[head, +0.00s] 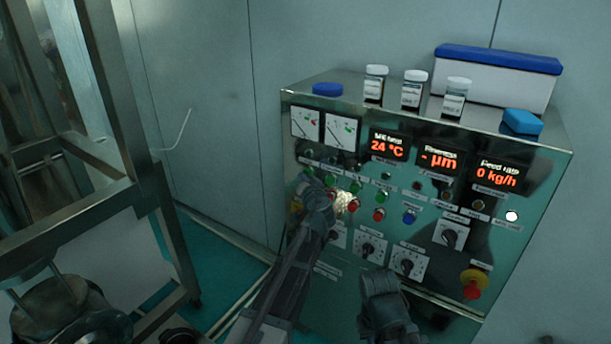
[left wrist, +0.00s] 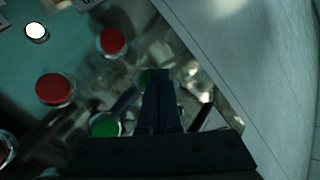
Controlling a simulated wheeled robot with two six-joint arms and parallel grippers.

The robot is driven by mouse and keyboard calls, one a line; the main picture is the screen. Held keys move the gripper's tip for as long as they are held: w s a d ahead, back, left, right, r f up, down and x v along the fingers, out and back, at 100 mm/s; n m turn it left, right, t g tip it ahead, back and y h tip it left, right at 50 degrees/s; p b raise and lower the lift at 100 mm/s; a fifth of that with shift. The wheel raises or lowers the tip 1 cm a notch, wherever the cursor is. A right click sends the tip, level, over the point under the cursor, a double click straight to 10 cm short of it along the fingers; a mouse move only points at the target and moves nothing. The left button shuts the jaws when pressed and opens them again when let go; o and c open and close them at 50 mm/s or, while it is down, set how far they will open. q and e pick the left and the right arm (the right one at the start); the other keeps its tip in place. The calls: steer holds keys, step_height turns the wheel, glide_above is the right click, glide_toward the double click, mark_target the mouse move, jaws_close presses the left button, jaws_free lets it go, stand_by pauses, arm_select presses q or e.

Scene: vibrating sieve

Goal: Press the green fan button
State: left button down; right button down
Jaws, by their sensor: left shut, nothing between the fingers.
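The control panel (head: 345,245) on the metal cabinet carries a row of green buttons (head: 355,190). Their labels are too small to read, so I cannot tell which is the fan button. My left gripper (head: 308,185) is shut and empty, with its tips at the left end of this row. In the left wrist view, the shut fingers (left wrist: 159,80) point at a green button (left wrist: 145,76) that they partly cover. Another green button (left wrist: 105,125) is beside them. I cannot tell whether the tips touch. My right gripper (head: 380,290) is low before the panel; its fingers are unclear.
Red buttons (head: 379,214) and a blue button (head: 409,218) lie below the green row. Dials (head: 408,262) and a red emergency stop (head: 473,283) are lower. Bottles (head: 414,90) and a blue-lidded box (head: 497,75) stand on top. A metal frame (head: 110,120) stands at left.

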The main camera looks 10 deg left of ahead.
arm_select(q)
steer(key=shift+w+d, duration=0.1)
steer(key=shift+w, duration=0.15)
stand_by(0.3)
steer(key=shift+s+a, duration=0.3)
steer(key=shift+s, duration=0.55)
steer(key=shift+s, duration=0.1)
steer(key=s, duration=0.1)
steer(key=s+a, duration=0.1)
steer(key=s, duration=0.2)
steer(key=shift+s+a, duration=0.3)
steer(key=shift+a, duration=0.05)
stand_by(0.7)
